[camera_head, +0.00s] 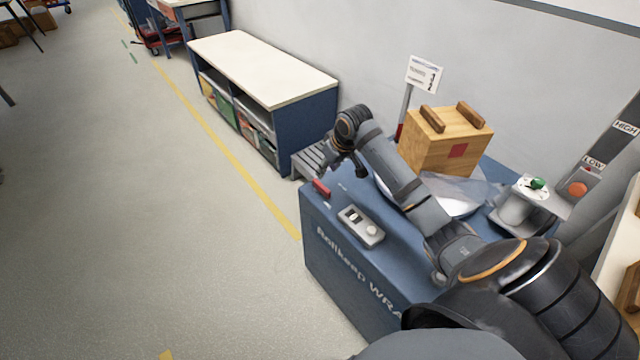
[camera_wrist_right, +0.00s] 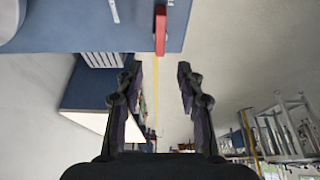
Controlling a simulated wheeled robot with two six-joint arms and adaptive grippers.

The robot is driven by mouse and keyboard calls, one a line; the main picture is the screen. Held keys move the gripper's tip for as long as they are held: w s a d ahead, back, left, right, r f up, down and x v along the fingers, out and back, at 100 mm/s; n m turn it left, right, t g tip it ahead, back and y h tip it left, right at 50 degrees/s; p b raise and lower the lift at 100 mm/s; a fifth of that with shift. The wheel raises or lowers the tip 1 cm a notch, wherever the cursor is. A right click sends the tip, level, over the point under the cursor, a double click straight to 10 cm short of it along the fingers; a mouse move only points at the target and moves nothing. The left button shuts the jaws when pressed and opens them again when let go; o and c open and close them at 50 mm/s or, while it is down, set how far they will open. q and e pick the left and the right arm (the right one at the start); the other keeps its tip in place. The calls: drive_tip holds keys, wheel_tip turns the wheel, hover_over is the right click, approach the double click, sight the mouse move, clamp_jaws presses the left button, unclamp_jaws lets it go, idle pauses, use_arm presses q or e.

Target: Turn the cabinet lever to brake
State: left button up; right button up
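The blue cabinet (camera_head: 330,255) stands at the lower right in the head view, and its top shows at the upper edge of the right wrist view (camera_wrist_right: 90,35). A red lever (camera_head: 321,188) sits at the cabinet's far left corner. It also shows in the right wrist view (camera_wrist_right: 160,32), beyond the fingertips. My right gripper (camera_head: 347,168) is above the cabinet top, a little right of the lever and apart from it. In the right wrist view its fingers (camera_wrist_right: 159,75) are spread with nothing between them. My left gripper is not in view.
A control panel (camera_head: 361,228) lies on the cabinet top. A wooden box (camera_head: 447,140) stands behind my right arm. A post with a white sign (camera_head: 424,74) rises behind. A white-topped shelf unit (camera_head: 262,68) stands beyond the cabinet. The floor at left is clear.

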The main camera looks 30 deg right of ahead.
sight(319, 184)
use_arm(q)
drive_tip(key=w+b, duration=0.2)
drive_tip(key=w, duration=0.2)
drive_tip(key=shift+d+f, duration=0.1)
use_arm(e)
drive_tip(key=x, duration=1)
drive_tip(key=shift+f, duration=0.15)
clamp_jaws()
